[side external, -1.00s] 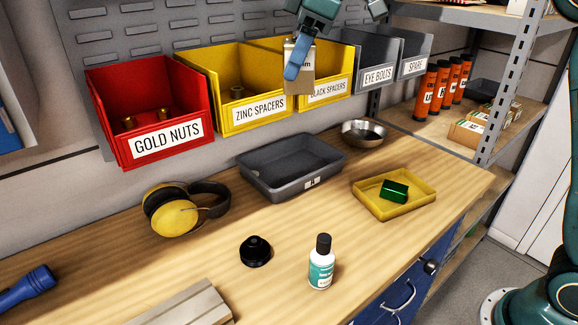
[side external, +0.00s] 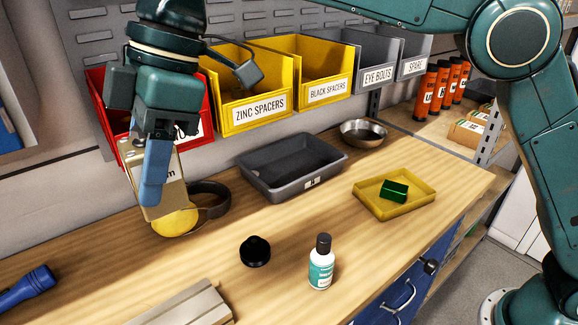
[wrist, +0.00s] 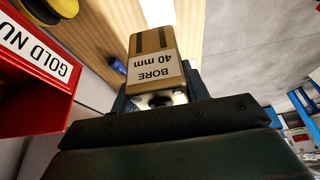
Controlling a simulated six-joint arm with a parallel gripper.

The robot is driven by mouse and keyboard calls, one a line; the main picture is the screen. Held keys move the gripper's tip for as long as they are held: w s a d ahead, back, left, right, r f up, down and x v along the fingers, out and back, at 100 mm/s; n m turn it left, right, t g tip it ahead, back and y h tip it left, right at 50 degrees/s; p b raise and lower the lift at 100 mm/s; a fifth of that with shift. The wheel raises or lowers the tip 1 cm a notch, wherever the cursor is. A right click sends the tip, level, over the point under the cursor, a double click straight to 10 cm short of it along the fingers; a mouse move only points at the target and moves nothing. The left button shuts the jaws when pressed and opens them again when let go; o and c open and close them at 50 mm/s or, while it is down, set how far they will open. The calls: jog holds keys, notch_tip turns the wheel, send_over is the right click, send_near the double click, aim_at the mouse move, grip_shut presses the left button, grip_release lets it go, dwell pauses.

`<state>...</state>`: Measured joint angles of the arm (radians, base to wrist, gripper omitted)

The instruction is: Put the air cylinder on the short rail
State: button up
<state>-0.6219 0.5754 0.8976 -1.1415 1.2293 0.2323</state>
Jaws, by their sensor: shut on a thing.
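The air cylinder (side external: 175,188) is a tan-gold block; its label reads "BORE 40 mm" in the wrist view (wrist: 155,62). My gripper (side external: 153,180) is shut on it and holds it up in front of the red bin, above the bench's left part. One blue finger shows across its near face; the other is hidden behind it. A grey-beige rail piece (side external: 190,305) lies at the bottom edge of the side view, partly cut off, below and apart from the cylinder. I cannot tell its full length.
Yellow ear defenders (side external: 175,222) sit behind the cylinder in the side view. A black knob-like part (side external: 255,251), a white bottle (side external: 321,263) and a blue torch (side external: 27,288) stand or lie on the bench. A grey tray (side external: 265,187) and yellow tray (side external: 369,206) are farther back.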

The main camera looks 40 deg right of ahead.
jog(key=shift+s+a+f, duration=0.15)
jog(key=shift+s+a, duration=0.2)
jog(key=shift+a, duration=0.2)
jog(key=shift+f, duration=0.1)
jog(key=shift+f, duration=1.3)
notch_tip(320, 180, down, 13)
send_over(189, 312)
jog(key=shift+f, duration=2.1)
jog(key=shift+f, duration=0.15)
